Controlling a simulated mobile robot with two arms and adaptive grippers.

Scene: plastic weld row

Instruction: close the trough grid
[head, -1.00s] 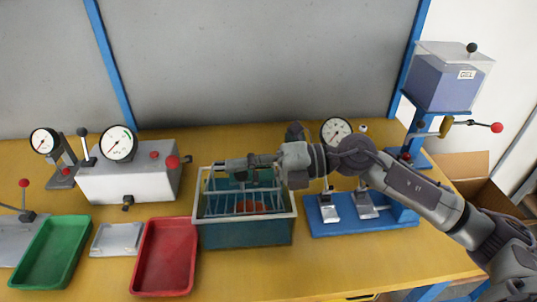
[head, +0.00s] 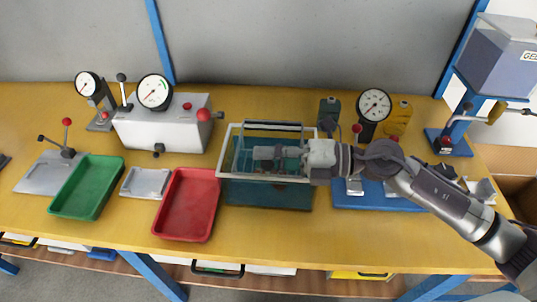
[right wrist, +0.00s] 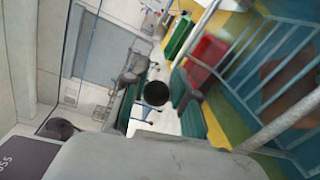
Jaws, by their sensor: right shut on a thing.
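The trough (head: 265,194) is a teal box with a pale rim in the middle of the bench. My right gripper (head: 257,153) reaches over it from the right and is shut at about rim level. It seems to be on the trough grid, but the gripped part is hidden. In the right wrist view, the grid's pale bars (right wrist: 268,88) slant across the right side, with a reddish-brown thing (right wrist: 292,72) behind them. I cannot tell the grid's angle clearly. My left gripper is not in view.
A red tray (head: 188,204) stands just left of the trough and a green tray (head: 87,188) farther left. A grey gauge box (head: 160,125) is behind them. A blue fixture base (head: 375,203) and dial gauge (head: 373,104) stand to the right. The front bench strip is clear.

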